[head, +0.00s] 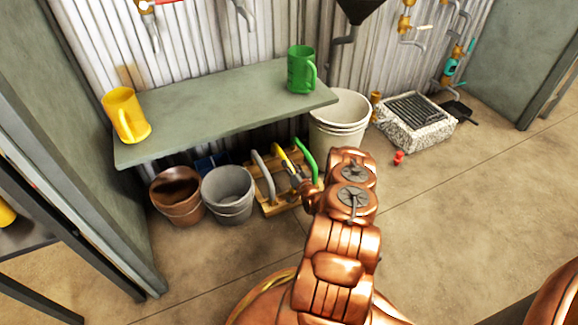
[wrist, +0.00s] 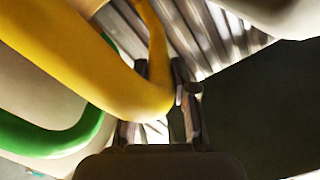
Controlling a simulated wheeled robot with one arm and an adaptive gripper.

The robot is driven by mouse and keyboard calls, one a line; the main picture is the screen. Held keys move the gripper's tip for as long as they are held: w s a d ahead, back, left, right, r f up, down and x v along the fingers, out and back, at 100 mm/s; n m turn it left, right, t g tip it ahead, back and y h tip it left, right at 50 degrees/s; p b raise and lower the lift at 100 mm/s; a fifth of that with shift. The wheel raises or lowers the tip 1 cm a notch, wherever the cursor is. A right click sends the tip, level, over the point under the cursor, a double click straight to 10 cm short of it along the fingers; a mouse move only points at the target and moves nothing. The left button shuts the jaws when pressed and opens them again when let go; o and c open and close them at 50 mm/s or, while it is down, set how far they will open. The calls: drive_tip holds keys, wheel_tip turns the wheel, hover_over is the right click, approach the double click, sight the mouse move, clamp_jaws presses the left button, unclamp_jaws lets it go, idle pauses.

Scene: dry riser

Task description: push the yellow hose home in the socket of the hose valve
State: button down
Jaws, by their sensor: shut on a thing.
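The yellow hose (head: 279,156) stands as a curved piece in a low wooden rack, between a grey hose and a green hose. My gripper (head: 292,170) reaches down to it, partly hidden by my arm. In the wrist view the yellow hose (wrist: 70,50) runs thick from the upper left and bends up between the fingers; my gripper (wrist: 160,85) is shut on it. The hose's lower ends are hidden. Brass-fitted pipework (head: 405,22) is on the wall at the upper right; I cannot tell which part is the hose valve or its socket.
The wooden rack (head: 270,209) also holds the grey hose (head: 264,177) and green hose (head: 306,158). A brown bucket (head: 178,205), grey bucket (head: 229,200) and white bucket (head: 335,135) flank it. The shelf (head: 215,100) overhangs behind.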

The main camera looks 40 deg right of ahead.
drive_tip(key=shift+f, duration=0.15)
drive_tip(key=c, duration=0.9)
unclamp_jaws()
drive_tip(key=shift+o, duration=0.2)
drive_tip(key=shift+s, duration=0.1)
drive_tip(key=v, duration=1.2)
drive_tip(key=shift+a+f, duration=0.1)
